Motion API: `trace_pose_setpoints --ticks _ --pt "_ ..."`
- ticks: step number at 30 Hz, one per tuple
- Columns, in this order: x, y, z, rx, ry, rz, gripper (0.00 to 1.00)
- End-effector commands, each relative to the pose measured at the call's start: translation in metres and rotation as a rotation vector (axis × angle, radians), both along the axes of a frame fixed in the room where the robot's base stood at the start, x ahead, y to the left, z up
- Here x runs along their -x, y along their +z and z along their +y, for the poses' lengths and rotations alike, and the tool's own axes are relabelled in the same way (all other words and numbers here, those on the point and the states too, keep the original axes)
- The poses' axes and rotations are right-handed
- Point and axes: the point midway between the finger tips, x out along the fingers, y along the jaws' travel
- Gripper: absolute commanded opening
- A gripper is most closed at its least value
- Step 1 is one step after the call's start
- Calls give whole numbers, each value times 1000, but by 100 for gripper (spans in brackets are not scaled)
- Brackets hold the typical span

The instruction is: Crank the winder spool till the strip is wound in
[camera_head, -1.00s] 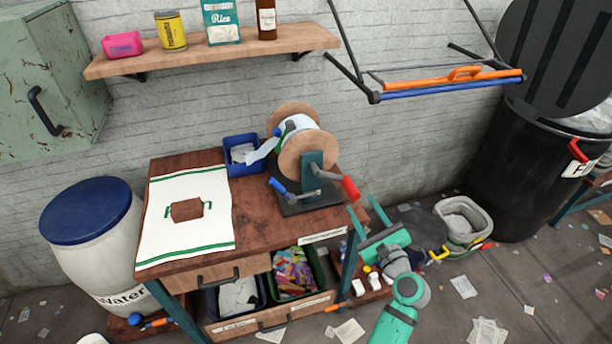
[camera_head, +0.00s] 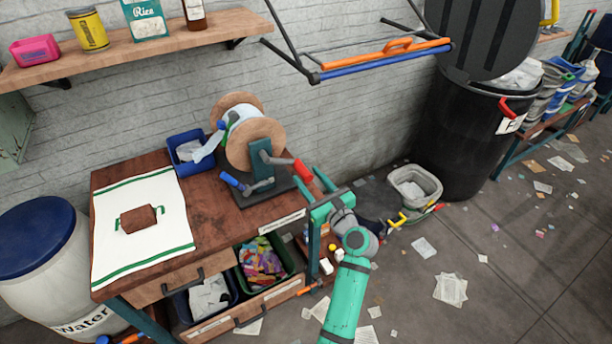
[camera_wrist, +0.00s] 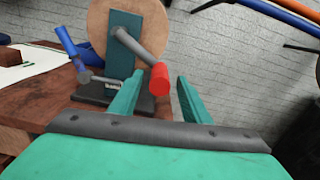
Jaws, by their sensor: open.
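The winder spool (camera_head: 240,150) has wooden discs and stands on a dark base at the right of the workbench. Its crank ends in a red handle (camera_head: 303,171), which in the wrist view (camera_wrist: 159,79) points toward me. A pale strip (camera_head: 211,146) runs from the spool down to a blue bin. A blue-handled lever (camera_head: 231,181) is at the front left of the stand. My gripper (camera_head: 309,178) is open, its fingers to either side of the red handle's end in the wrist view (camera_wrist: 157,88). I cannot tell whether they touch it.
A white cloth with a brown block (camera_head: 138,219) lies on the bench (camera_head: 195,215) left of the spool. An orange-and-blue bar (camera_head: 385,58) hangs at upper right. A grey bucket (camera_head: 414,188) and black bin (camera_head: 465,140) stand right. The floor at right has scattered papers.

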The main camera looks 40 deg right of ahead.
Motion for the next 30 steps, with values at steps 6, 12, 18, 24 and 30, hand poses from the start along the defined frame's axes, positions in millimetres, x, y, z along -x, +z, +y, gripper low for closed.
trace_pose_setpoints --ticks 6,12,18,24,30 --pt "-16 0 -4 -1 0 1 43" --pt "-21 0 -1 -1 6 0 43" --pt "-21 0 0 0 7 1 22" --pt "-19 0 -3 -1 4 0 0" --pt "-20 -1 -4 -11 0 -4 0"
